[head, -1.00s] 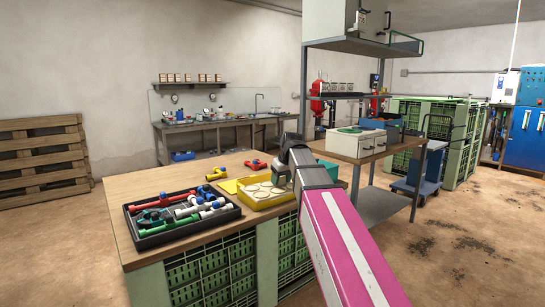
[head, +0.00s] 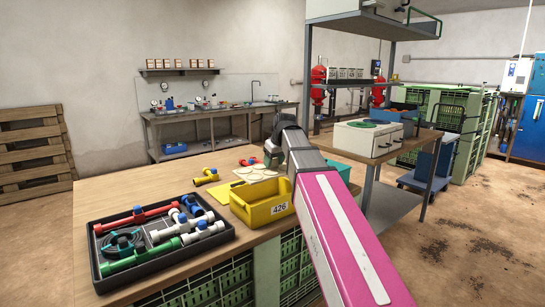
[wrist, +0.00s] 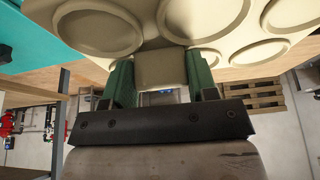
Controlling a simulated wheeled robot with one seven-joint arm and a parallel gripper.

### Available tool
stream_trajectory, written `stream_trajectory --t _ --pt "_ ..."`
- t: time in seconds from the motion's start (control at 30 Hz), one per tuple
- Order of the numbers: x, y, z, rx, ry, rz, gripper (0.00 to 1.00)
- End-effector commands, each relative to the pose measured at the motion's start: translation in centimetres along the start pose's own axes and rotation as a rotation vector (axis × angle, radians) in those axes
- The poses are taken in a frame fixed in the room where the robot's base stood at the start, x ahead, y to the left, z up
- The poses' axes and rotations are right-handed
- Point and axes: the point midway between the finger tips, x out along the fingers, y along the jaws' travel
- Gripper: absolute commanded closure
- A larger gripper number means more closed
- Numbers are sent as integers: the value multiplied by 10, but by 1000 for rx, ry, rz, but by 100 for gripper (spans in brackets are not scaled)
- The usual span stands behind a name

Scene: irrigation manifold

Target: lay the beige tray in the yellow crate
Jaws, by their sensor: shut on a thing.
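The beige tray (head: 250,174) with round recesses shows in the head view behind the far rim of the yellow crate (head: 262,206), partly hidden by it. In the wrist view the tray (wrist: 95,32) fills the top. My gripper (head: 272,156) is shut on the tray's edge tab; its green fingers (wrist: 160,72) stand either side of the tab. The crate stands on the wooden bench, its front marked 426. My arm hides part of the crate's right side. I cannot tell how high the tray is above the bench or whether it touches the crate.
A black tray (head: 160,262) of pipe fittings lies left of the crate on the bench. A yellow fitting (head: 206,177) and a red fitting (head: 249,162) lie loose nearby. A teal box (head: 340,170) is at the right behind my arm. Bare wood (head: 120,187) shows at back left.

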Motion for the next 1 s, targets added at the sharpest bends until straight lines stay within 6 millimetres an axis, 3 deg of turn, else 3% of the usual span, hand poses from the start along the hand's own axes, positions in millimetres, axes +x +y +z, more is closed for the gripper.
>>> stream_trajectory --t 0.37,1.0 --pt "7 0 4 0 -1 -1 73" --pt "57 0 24 1 -1 -1 73"
